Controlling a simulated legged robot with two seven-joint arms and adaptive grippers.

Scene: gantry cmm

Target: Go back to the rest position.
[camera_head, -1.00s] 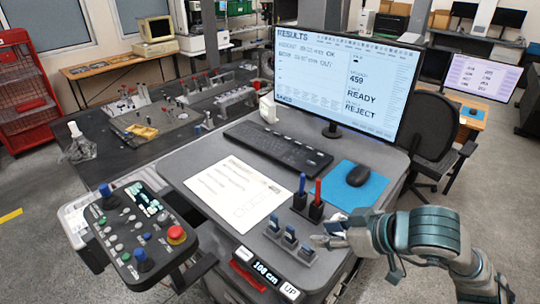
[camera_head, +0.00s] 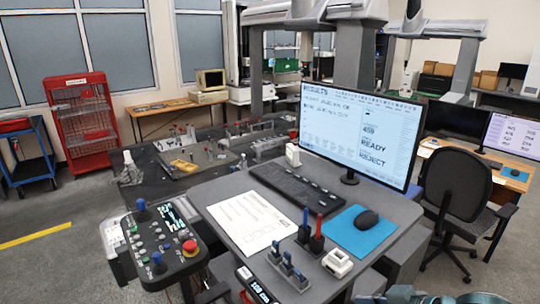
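Only a sliver of my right arm shows at the bottom edge, right of centre in the head view. Its gripper fingers are not visible. My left arm and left gripper are out of view. A small white block-like object (camera_head: 338,263) with an opening in its top sits on the grey desk, right of a stand with several grey-blue pieces (camera_head: 287,268). Nothing touches it in view. A blue and a red upright marker-like piece (camera_head: 317,238) stand in dark holders behind it.
The desk (camera_head: 385,245) carries a monitor (camera_head: 360,135), keyboard (camera_head: 295,188), blue mat (camera_head: 345,237) with mouse, and paper sheet (camera_head: 243,222). A control panel (camera_head: 160,245) stands at left. An office chair (camera_head: 455,190) is at right. Floor is open at far left.

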